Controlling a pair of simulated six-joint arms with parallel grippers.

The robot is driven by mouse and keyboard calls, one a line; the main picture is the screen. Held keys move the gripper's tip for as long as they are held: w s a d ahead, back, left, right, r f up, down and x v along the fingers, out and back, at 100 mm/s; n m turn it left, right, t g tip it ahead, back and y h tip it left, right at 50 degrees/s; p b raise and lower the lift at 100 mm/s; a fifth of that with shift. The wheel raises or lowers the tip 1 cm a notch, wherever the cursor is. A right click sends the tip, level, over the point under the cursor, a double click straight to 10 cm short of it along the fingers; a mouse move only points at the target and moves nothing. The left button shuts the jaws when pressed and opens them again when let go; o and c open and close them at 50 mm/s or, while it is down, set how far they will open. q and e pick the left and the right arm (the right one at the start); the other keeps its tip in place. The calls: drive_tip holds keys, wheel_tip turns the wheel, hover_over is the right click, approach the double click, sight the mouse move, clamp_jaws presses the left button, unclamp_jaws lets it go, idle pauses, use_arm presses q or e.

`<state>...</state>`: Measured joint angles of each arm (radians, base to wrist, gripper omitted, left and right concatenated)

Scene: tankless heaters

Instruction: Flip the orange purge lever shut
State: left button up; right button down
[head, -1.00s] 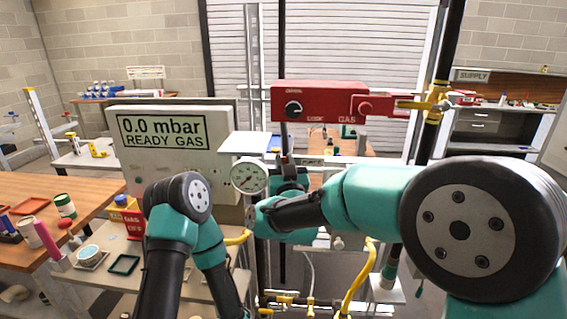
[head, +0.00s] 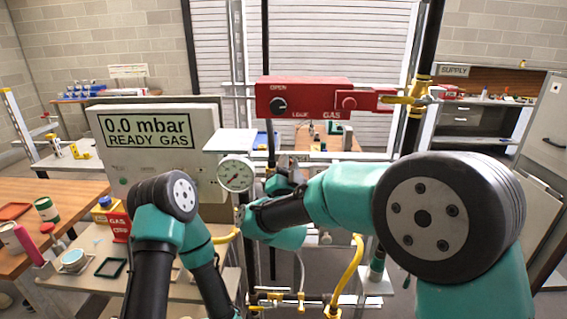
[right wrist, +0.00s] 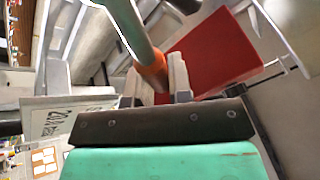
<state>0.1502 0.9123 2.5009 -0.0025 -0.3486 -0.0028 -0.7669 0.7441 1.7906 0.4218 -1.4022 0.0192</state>
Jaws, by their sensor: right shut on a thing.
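The orange part of the purge lever (right wrist: 152,72) shows in the right wrist view as a short orange piece at the lower end of a grey-green rod. My right gripper (right wrist: 158,82) has a finger on either side of it and is shut on it. In the head view, my right gripper (head: 284,180) is small and partly hidden by my own arm, just right of the round gauge (head: 236,173). The lever cannot be made out there. My left arm is bent at the left, and its gripper is out of view.
A red gas box (head: 315,98) with a black knob sits above my right gripper. A white display (head: 155,140) reads 0.0 mbar, READY GAS. A yellow hose (head: 346,275) hangs below. A wooden table (head: 60,195) stands left. A red surface (right wrist: 215,55) is close behind the right fingers.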

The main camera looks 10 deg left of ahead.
drive_tip(key=shift+d+f+m, duration=0.1)
drive_tip(key=shift+m, duration=0.2)
drive_tip(key=c, duration=1.1)
unclamp_jaws()
drive_tip(key=shift+o, duration=0.2)
drive_tip(key=shift+s, duration=0.1)
drive_tip(key=v, duration=1.7)
drive_tip(key=shift+s, duration=0.15)
